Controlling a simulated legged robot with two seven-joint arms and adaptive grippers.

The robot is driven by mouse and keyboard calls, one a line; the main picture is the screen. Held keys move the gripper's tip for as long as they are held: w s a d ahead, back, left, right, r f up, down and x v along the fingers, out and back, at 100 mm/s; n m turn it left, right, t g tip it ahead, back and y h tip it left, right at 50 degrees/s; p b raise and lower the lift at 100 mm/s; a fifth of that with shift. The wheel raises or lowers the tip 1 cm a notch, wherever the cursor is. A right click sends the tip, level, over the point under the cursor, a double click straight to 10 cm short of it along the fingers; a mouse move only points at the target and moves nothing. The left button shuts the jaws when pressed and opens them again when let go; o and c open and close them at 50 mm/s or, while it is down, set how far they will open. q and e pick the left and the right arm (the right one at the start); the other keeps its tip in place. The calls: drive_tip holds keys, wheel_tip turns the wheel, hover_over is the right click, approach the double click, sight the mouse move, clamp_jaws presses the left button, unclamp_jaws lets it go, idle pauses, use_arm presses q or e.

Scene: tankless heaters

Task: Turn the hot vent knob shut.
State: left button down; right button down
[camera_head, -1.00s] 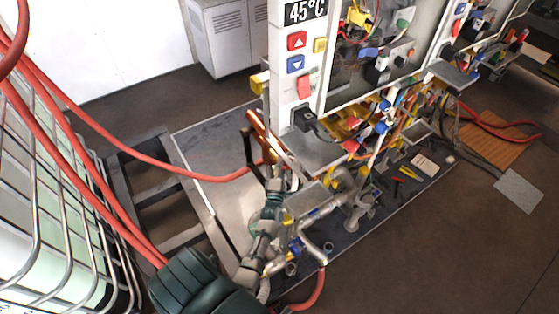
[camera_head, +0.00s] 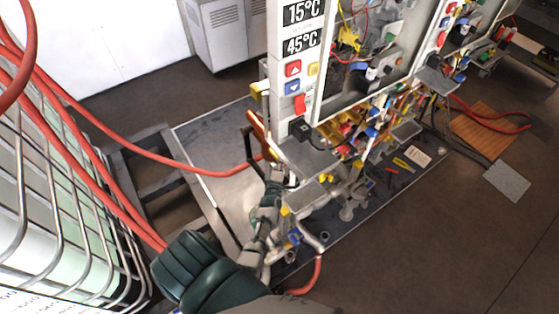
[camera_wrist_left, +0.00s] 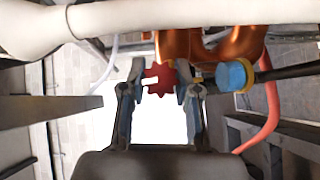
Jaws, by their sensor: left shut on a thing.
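A red star-shaped knob (camera_wrist_left: 158,79), which I take as the hot vent knob, shows in the left wrist view between the two fingers of my left gripper (camera_wrist_left: 160,92). The fingers stand on either side of it and are shut on it. In the head view my left gripper (camera_head: 275,182) is low at the front of the heater rig, by the copper pipes (camera_head: 259,132). The gripper and pipework hide the knob there. My right gripper is in neither view.
A blue knob (camera_wrist_left: 234,75) sits just right of the red one, and a white pipe (camera_wrist_left: 170,16) crosses above. Red hoses (camera_head: 130,150) run from the left past a caged tank (camera_head: 75,230). The heater panel (camera_head: 283,50) stands directly behind. Open floor (camera_head: 440,240) lies at right.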

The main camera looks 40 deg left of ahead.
use_arm(q)
drive_tip(key=shift+d+f, duration=0.35)
drive_tip(key=shift+d, duration=0.05)
drive_tip(key=c, duration=1.1)
unclamp_jaws()
drive_tip(key=shift+w, duration=0.1)
drive_tip(key=shift+w+r, duration=0.1)
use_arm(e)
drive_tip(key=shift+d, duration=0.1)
use_arm(q)
drive_tip(key=v, duration=1.2)
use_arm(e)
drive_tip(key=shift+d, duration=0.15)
